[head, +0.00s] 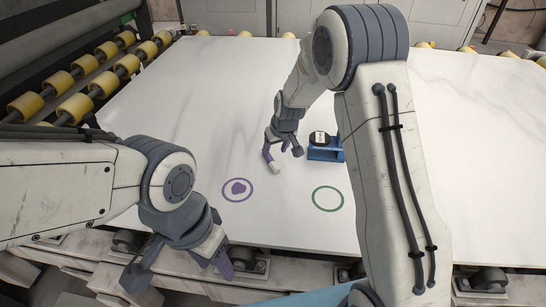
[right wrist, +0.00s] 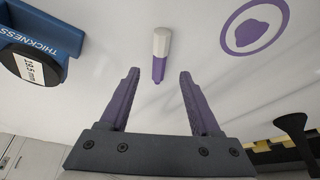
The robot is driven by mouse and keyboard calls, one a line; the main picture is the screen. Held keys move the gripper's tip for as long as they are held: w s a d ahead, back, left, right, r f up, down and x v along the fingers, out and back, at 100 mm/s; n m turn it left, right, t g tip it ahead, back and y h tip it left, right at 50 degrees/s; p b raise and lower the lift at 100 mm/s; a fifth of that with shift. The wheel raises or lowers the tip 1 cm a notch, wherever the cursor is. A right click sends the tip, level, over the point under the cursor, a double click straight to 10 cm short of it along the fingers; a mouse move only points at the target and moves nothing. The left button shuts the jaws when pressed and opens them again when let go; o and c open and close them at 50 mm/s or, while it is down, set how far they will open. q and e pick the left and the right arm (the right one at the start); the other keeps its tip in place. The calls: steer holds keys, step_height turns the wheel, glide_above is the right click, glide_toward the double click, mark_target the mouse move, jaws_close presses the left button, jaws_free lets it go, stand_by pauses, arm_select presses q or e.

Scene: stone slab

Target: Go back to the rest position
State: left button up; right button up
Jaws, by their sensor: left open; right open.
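My right gripper (head: 283,152) is open and empty above the slab, near its middle. Its two purple-lined fingers also show in the right wrist view (right wrist: 158,95), spread apart. A small marker with a white end and a purple body (right wrist: 160,50) is just beyond the fingertips, in line with the gap and not gripped. In the head view its white end (head: 275,169) shows by the left finger. I cannot tell whether it lies or stands. My left gripper (head: 182,277) is open and empty at the slab's front-left edge.
The white stone slab (head: 420,110) holds a blue thickness gauge (head: 325,153) reading 19.5 mm, right of my right gripper. In front are a purple ring (head: 224,192) around a purple blob and an empty green ring (head: 314,198). Yellow rollers (head: 75,107) line the left.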

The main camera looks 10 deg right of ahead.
steer(key=s+a+r+n+g, duration=0.1)
steer(key=s+a+r, duration=0.45)
steer(key=s, duration=0.45)
steer(key=s+a+r+n+g, duration=0.15)
steer(key=s+a+r, duration=0.4)
steer(key=s, duration=0.55)
steer(key=s+d+r+n+g, duration=0.1)
steer(key=s+d+n+g, duration=0.1)
steer(key=s, duration=1.4)
steer(key=shift+s+d+p, duration=0.3)
steer(key=shift+p, duration=0.05)
steer(key=shift+r+n, duration=0.1)
steer(key=shift+n, duration=0.15)
